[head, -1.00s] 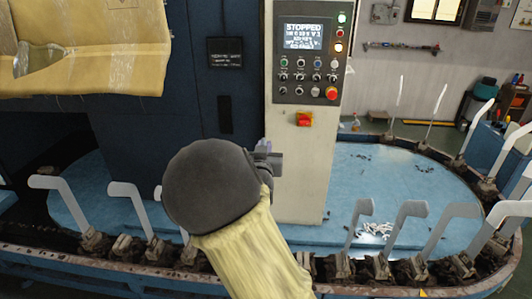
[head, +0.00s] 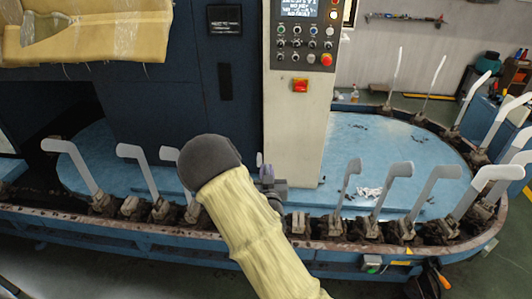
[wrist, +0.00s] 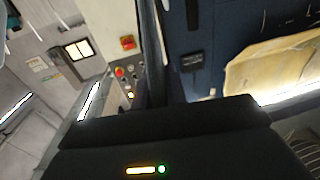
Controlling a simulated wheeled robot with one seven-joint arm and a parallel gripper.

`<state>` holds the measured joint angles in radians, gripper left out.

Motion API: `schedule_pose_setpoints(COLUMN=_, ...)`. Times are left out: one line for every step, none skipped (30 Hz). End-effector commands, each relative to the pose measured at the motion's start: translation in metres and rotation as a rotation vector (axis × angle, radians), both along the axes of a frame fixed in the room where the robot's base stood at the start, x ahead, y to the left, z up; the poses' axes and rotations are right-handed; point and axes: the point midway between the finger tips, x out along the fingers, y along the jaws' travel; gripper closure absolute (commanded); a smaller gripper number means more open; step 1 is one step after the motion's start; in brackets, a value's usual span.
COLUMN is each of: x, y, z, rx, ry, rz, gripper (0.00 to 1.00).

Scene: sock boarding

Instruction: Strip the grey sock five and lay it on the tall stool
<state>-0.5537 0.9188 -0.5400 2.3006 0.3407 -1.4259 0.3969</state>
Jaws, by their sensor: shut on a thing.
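My gripper (head: 270,181) is low over the near track of the machine, partly hidden behind my yellow-sleeved forearm. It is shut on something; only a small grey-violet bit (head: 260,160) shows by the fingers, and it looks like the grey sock. Grey-covered boards (head: 392,185) stand upright on the track to the right of my gripper. I cannot tell their numbers. In the wrist view a dark housing fills the bottom, and neither fingertips nor sock show there. The tall stool is not in view.
White boards (head: 68,150) stand to the left on the track, with more at the right. The control column (head: 300,130) rises close behind my gripper. The blue turntable top (head: 400,150) is mostly bare.

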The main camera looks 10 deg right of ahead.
Motion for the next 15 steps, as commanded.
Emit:
schedule_pose_setpoints(x=-0.005, y=-0.001, z=-0.019, rx=-0.004, ry=0.011, rz=0.011, gripper=0.99)
schedule_pose_setpoints(x=-0.008, y=-0.001, z=-0.028, rx=-0.004, ry=0.011, rz=0.019, gripper=0.99)
schedule_pose_setpoints(x=-0.012, y=-0.001, z=-0.041, rx=-0.004, ry=0.012, rz=0.031, gripper=0.99)
schedule_pose_setpoints(x=-0.015, y=-0.001, z=-0.05, rx=-0.004, ry=0.011, rz=0.039, gripper=0.99)
schedule_pose_setpoints(x=-0.019, y=-0.001, z=-0.059, rx=-0.004, ry=0.011, rz=0.048, gripper=0.99)
schedule_pose_setpoints(x=-0.023, y=-0.001, z=-0.07, rx=-0.004, ry=0.011, rz=0.058, gripper=0.99)
schedule_pose_setpoints(x=-0.027, y=-0.001, z=-0.079, rx=-0.003, ry=0.011, rz=0.065, gripper=0.99)
schedule_pose_setpoints(x=-0.03, y=-0.002, z=-0.087, rx=-0.005, ry=0.01, rz=0.071, gripper=0.99)
schedule_pose_setpoints(x=-0.035, y=-0.002, z=-0.098, rx=-0.004, ry=0.01, rz=0.08, gripper=0.99)
schedule_pose_setpoints(x=-0.039, y=-0.002, z=-0.107, rx=-0.005, ry=0.01, rz=0.087, gripper=0.99)
schedule_pose_setpoints(x=-0.042, y=-0.002, z=-0.115, rx=-0.004, ry=0.011, rz=0.093, gripper=0.99)
schedule_pose_setpoints(x=-0.047, y=-0.003, z=-0.125, rx=-0.004, ry=0.01, rz=0.102, gripper=0.99)
schedule_pose_setpoints(x=-0.051, y=-0.003, z=-0.133, rx=-0.005, ry=0.009, rz=0.108, gripper=0.99)
schedule_pose_setpoints(x=-0.055, y=-0.004, z=-0.14, rx=-0.004, ry=0.009, rz=0.113, gripper=0.99)
schedule_pose_setpoints(x=-0.06, y=-0.004, z=-0.15, rx=-0.005, ry=0.009, rz=0.121, gripper=0.99)
